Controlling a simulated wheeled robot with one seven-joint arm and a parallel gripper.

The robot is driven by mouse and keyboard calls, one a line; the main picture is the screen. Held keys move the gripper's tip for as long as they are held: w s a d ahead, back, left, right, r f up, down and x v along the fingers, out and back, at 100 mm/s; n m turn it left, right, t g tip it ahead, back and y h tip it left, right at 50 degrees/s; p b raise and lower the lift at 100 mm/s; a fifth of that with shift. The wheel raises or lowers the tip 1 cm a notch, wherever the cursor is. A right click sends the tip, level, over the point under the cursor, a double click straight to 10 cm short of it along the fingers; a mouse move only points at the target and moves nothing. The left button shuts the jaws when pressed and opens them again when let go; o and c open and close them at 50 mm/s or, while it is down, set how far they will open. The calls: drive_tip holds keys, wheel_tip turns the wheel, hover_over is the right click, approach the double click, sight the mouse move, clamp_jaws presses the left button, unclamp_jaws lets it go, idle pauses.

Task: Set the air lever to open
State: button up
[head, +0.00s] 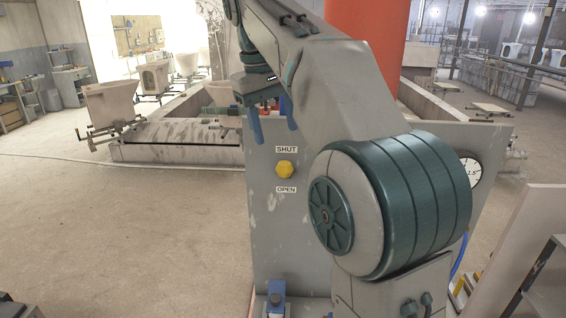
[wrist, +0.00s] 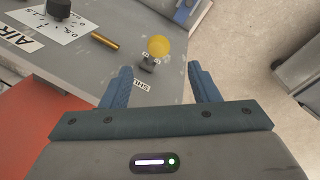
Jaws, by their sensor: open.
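The air lever shows as a yellow knob (head: 284,170) on the front of a grey panel (head: 300,235). It sits between the SHUT label (head: 287,149) above and the OPEN label (head: 287,189) below. The wrist view shows the yellow knob (wrist: 159,46) on a small dark mount. My gripper (head: 275,135) is open and empty at the panel's top edge, above the knob. In the wrist view its blue fingers (wrist: 160,68) are spread, with the knob beyond the tips and apart from them. The SHUT label (wrist: 142,86) shows between the fingers, partly hidden.
In the wrist view, an AIR plate (wrist: 20,40), a black dial knob (wrist: 60,8) and a short brass rod (wrist: 104,41) are left of the yellow knob. An orange-red column (head: 367,50) stands behind my arm. A gauge (head: 474,172) is at the panel's right.

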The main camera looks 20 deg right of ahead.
sight(285, 175)
drive_tip(key=f, duration=0.4)
drive_tip(key=d+f, duration=0.1)
drive_tip(key=f, duration=0.3)
drive_tip(key=w+d+f+b, duration=0.1)
drive_tip(key=f, duration=0.3)
drive_tip(key=shift+d, duration=0.2)
